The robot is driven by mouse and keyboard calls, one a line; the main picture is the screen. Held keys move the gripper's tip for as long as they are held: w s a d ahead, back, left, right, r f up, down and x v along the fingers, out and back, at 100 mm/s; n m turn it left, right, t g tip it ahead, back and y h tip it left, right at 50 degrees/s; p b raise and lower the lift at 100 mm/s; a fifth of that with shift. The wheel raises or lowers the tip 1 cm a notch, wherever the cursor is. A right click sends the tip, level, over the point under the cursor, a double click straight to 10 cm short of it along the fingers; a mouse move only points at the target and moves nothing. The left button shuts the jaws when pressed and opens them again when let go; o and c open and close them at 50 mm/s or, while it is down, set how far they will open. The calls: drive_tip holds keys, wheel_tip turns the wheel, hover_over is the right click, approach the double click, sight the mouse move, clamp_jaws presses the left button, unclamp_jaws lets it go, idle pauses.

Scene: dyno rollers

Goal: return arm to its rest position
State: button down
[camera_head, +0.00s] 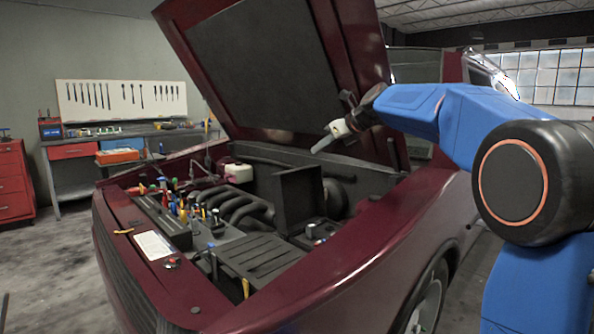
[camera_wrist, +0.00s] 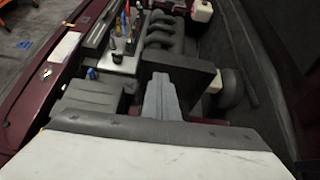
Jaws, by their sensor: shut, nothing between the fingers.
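My blue arm (camera_head: 425,105) reaches from the right over the engine bay of a dark red car. My gripper (camera_head: 316,150) points down and left in the head view, above the bay and below the raised hood (camera_head: 265,65). In the wrist view the grey fingers of my gripper (camera_wrist: 160,88) are together with nothing between them. Below them are the engine parts, with black curved pipes (camera_wrist: 160,40) further off. The fingers look clear of the parts, but their exact height cannot be told.
An open black box lid (camera_head: 301,193) stands upright in the bay. Several coloured tools (camera_head: 182,205) stand at its left side. The car's fender (camera_head: 370,250) lies below my arm. A workbench (camera_head: 75,185) and red drawer cabinet (camera_head: 12,180) stand at the far left.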

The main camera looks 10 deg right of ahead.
drive_tip(key=s+d+f+n+g+h, duration=0.1)
drive_tip(key=s+f+n, duration=0.4)
drive_tip(key=s, duration=0.5)
drive_tip(key=s+d+f+n+g+h, duration=0.1)
drive_tip(key=s+f+n, duration=0.35)
drive_tip(key=s, duration=0.45)
drive_tip(key=s+d+f+n+g+h, duration=0.15)
drive_tip(key=s+f+n, duration=0.3)
drive_tip(key=s, duration=0.55)
drive_tip(key=s+d+f+n+h, duration=0.1)
drive_tip(key=s+d+f+n, duration=0.1)
drive_tip(key=s+f+n, duration=0.5)
drive_tip(key=s+d+f+n+h, duration=0.2)
drive_tip(key=s+f+n, duration=0.5)
drive_tip(key=s+f, duration=0.5)
drive_tip(key=s+d+g, duration=0.1)
drive_tip(key=s, duration=0.4)
drive_tip(key=shift+s+f+n, duration=0.2)
drive_tip(key=shift+f+n, duration=0.1)
